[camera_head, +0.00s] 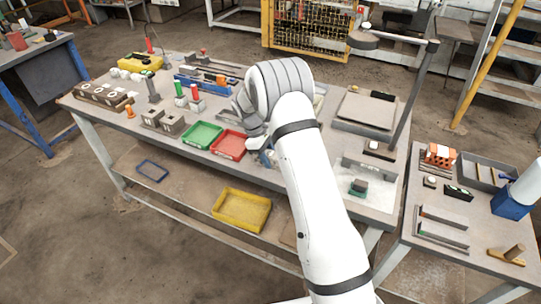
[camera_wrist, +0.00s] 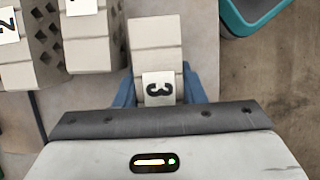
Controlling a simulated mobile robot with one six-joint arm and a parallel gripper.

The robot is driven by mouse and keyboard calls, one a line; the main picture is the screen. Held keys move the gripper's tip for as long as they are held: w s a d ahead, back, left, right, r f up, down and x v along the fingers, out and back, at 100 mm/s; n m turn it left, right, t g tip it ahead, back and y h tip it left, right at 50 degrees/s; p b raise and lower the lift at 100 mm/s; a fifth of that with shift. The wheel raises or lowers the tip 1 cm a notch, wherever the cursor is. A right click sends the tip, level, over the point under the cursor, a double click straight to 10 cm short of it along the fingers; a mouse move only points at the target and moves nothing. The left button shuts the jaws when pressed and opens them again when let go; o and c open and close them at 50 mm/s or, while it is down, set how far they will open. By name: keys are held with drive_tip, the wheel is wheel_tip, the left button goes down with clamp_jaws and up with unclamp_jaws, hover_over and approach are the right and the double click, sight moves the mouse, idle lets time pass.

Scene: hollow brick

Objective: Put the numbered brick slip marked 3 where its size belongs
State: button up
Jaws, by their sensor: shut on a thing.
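The brick slip marked 3 (camera_wrist: 156,50) is a pale beige piece with grooves across it and a white label. In the wrist view it stands between the blue fingers of my gripper (camera_wrist: 159,91), which are shut on it. To its left are a grey piece with diamond-shaped holes and a label marked 2 (camera_wrist: 18,60), and another such holed piece (camera_wrist: 92,40) whose label is cut off by the frame. The slip is apart from both. In the head view my arm hides most of the gripper and the slip.
In the head view a green tray (camera_head: 202,135) and a red tray (camera_head: 229,146) lie near the bench's front edge. A yellow tray (camera_head: 241,209) is on the lower shelf. A teal rim (camera_wrist: 250,15) shows in the wrist view.

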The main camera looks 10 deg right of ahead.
drive_tip(key=shift+r, duration=0.1)
drive_tip(key=o, duration=0.9)
drive_tip(key=shift+c, duration=0.2)
drive_tip(key=shift+s, duration=0.1)
